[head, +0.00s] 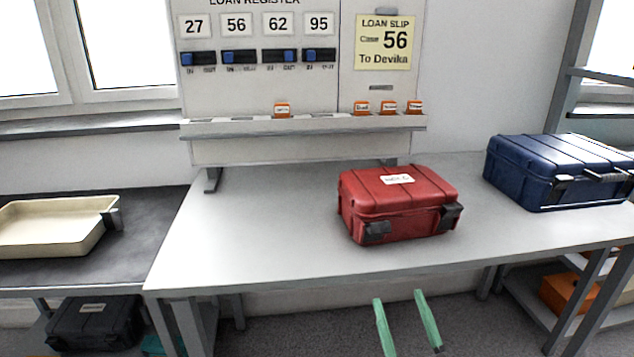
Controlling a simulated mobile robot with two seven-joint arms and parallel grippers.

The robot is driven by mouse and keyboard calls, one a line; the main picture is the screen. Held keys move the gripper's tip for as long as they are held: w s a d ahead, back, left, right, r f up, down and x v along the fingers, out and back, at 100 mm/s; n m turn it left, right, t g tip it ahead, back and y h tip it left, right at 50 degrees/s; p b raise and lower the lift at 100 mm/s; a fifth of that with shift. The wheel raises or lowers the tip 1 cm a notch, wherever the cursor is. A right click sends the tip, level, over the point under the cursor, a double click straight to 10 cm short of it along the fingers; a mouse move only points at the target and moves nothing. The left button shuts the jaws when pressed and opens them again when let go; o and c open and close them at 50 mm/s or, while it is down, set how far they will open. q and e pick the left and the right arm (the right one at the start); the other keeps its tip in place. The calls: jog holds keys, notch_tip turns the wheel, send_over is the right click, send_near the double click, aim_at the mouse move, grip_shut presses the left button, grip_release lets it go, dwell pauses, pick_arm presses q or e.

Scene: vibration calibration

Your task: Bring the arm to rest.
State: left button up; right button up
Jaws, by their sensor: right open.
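My right gripper (408,297) shows at the bottom of the head view as two green fingers. They are spread apart with nothing between them, in front of and below the table's front edge. My left gripper is not in view. The red case (398,205) stands closed on the grey table (260,240), behind and above the fingers and apart from them. The rest of my right arm is out of view.
The loan register board (260,85) stands at the back of the table, with blue sliders, orange tags and a yellow loan slip (384,43) for case 56. A blue case (560,170) is at right. A cream tray (50,228) lies on the left dark surface. The table's left front is clear.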

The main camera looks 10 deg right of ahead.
jog(key=s+a+n+g+y, duration=0.3)
jog(key=s+a+n+g, duration=0.15)
jog(key=s, duration=0.75)
pick_arm(q)
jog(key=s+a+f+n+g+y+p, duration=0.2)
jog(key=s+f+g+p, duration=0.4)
jog(key=p, duration=1.7)
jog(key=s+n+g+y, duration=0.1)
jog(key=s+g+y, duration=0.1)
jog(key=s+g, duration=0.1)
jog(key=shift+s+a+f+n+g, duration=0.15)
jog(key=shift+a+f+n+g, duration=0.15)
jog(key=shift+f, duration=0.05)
pick_arm(e)
jog(key=s+d+f+m+g+h, duration=0.2)
jog(key=s+f+m+g+h, duration=0.2)
jog(key=s+f+g, duration=0.2)
jog(key=s+g, duration=0.2)
jog(key=g, duration=0.2)
jog(key=shift+s, duration=0.15)
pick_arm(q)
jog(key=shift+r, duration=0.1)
pick_arm(e)
jog(key=shift+d+r+m, duration=0.15)
jog(key=shift+d+m, duration=0.05)
jog(key=shift+m, duration=0.05)
